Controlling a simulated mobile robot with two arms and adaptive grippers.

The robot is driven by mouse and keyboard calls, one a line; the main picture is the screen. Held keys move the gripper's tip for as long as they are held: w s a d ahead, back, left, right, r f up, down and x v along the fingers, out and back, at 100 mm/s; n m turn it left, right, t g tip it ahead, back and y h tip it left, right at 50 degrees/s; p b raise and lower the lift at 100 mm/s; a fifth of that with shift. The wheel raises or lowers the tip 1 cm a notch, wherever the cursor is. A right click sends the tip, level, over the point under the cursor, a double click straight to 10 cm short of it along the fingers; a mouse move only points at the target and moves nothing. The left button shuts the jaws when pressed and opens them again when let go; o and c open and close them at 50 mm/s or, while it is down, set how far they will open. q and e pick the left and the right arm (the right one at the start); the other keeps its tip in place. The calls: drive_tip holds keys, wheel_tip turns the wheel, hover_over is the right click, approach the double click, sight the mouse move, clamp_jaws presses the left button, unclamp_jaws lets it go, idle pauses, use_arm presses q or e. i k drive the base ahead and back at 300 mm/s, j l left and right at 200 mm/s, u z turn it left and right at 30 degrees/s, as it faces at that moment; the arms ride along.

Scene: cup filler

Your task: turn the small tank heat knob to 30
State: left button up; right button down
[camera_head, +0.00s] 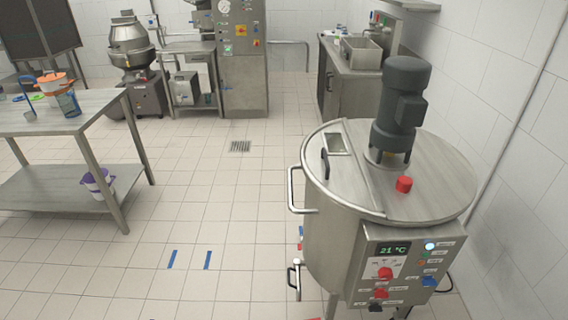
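A round steel tank (330,222) with a grey motor (400,105) on its lid stands at the front right. A control panel is fixed to its front. A display (394,250) on the panel reads 21 °C. A red knob (385,273) sits on a white dial plate just below the display. The mark that the knob points to is too small to read. Another red knob (380,293) and a blue one (430,281) are lower on the panel. Neither of my grippers is in view.
A steel table (100,105) with small containers stands at the left. A tall machine (241,60) and a mixer (130,45) are at the back. A wall runs close along the tank's right side. The tiled floor left of the tank is clear, with two blue marks (207,260).

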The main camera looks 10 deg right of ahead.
sight(385, 275)
drive_tip(key=j+z, duration=0.75)
drive_tip(key=z, duration=0.15)
